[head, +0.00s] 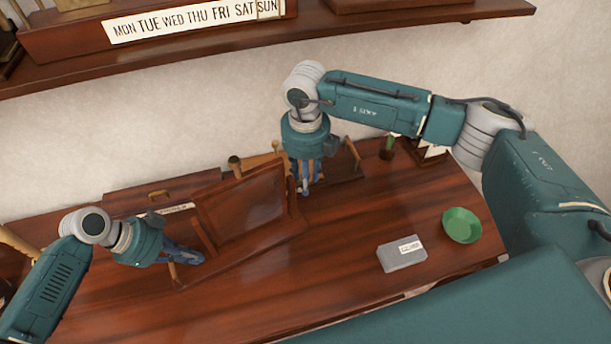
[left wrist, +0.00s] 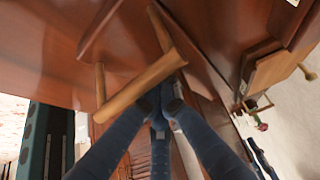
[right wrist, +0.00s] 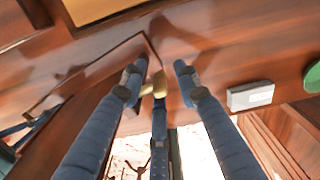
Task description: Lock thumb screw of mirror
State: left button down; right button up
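The mirror (head: 243,205) is a brown wooden panel in a tilted stand on the desk. My left gripper (head: 192,257) is at its lower left. In the left wrist view, its fingertips close on the end of a wooden bar (left wrist: 140,85) of the mirror's stand; the exact contact is partly hidden by the fingers. My right gripper (head: 305,188) points down at the mirror's right side. In the right wrist view, its fingers are spread around a small brass-coloured knob (right wrist: 158,84), which looks like the thumb screw. Gaps show between the side fingers and the knob.
A grey box (head: 402,254) with a white label and a green bowl (head: 461,225) sit on the right of the desk (head: 350,230). A shelf (head: 200,50) with a weekday sign hangs above. Wooden items stand behind the mirror. The desk's front middle is clear.

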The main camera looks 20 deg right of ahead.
jog(key=shift+c, duration=0.5)
grip_shut()
jog(key=shift+g, duration=0.3)
jog(key=shift+w+g+h, duration=0.15)
jog(key=shift+g+h, duration=0.15)
jog(key=shift+g, duration=0.7)
jog(key=shift+f+g, duration=0.1)
jog(key=shift+g, duration=0.8)
jog(key=shift+g+h, duration=0.3)
jog(key=shift+g, duration=0.4)
jog(key=shift+o, duration=0.5)
grip_release()
